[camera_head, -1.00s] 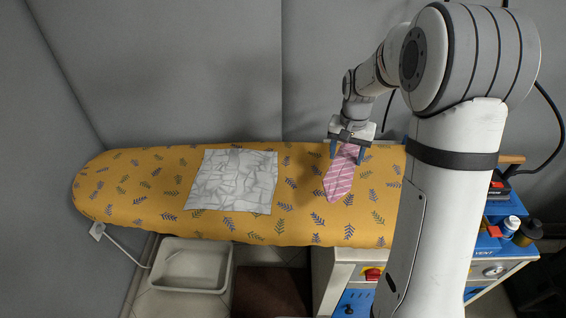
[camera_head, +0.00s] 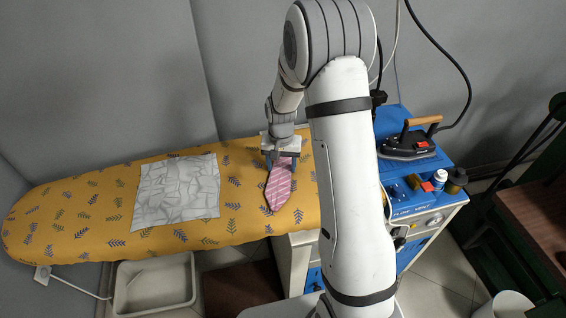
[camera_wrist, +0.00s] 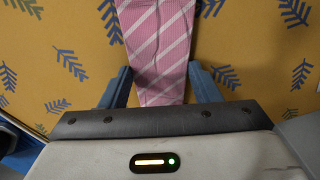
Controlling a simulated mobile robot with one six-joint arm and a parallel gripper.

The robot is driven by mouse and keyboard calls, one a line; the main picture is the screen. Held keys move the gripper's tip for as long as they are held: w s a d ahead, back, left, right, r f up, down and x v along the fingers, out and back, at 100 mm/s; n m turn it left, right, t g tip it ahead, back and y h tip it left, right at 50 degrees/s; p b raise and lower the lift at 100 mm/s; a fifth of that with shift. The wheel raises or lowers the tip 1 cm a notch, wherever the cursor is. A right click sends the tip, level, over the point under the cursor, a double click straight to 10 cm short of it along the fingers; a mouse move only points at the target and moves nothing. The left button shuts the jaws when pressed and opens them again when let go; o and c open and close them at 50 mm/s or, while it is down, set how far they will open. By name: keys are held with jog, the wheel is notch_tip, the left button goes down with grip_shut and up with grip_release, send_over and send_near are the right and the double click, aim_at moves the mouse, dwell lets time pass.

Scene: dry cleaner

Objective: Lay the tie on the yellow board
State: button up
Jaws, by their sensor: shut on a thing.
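The pink tie with pale diagonal stripes (camera_head: 279,187) hangs from or lies below my gripper (camera_head: 282,160), its pointed end toward the board's front edge. My gripper is shut on the tie. The wrist view shows the tie (camera_wrist: 158,40) running between the two blue fingers (camera_wrist: 162,88). The yellow board (camera_head: 100,213), an ironing board with a leaf pattern, is under the tie. I cannot tell whether the tie's whole length touches the board. The tie's upper end is hidden by my gripper.
A creased white cloth (camera_head: 178,190) lies on the board left of the tie. An iron (camera_head: 409,143) and small bottles stand on the blue unit (camera_head: 395,118) at right. A white bin (camera_head: 153,284) is below the board. Bare board lies between cloth and tie.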

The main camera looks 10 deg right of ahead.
aim_at(281, 169)
jog(key=shift+f, duration=0.1)
jog(key=shift+f, duration=0.2)
jog(key=o, duration=1)
jog(key=shift+r, duration=0.15)
jog(key=shift+w+r, duration=0.1)
jog(key=shift+r, duration=0.5)
notch_tip(281, 169, up, 10)
jog(key=r+b, duration=0.1)
jog(key=b, duration=0.1)
jog(key=s+r+n+t, duration=0.1)
jog(key=s+r, duration=0.2)
jog(key=s, duration=0.5)
jog(key=s+r+n+t, duration=0.1)
jog(key=s+r, duration=0.2)
jog(key=s, duration=0.6)
jog(key=s+r+n+t, duration=0.1)
jog(key=s+r, duration=0.2)
jog(key=s, duration=0.5)
jog(key=shift+s+d+r+n, duration=0.15)
jog(key=shift+s+r+n, duration=0.15)
jog(key=shift+s+n, duration=0.1)
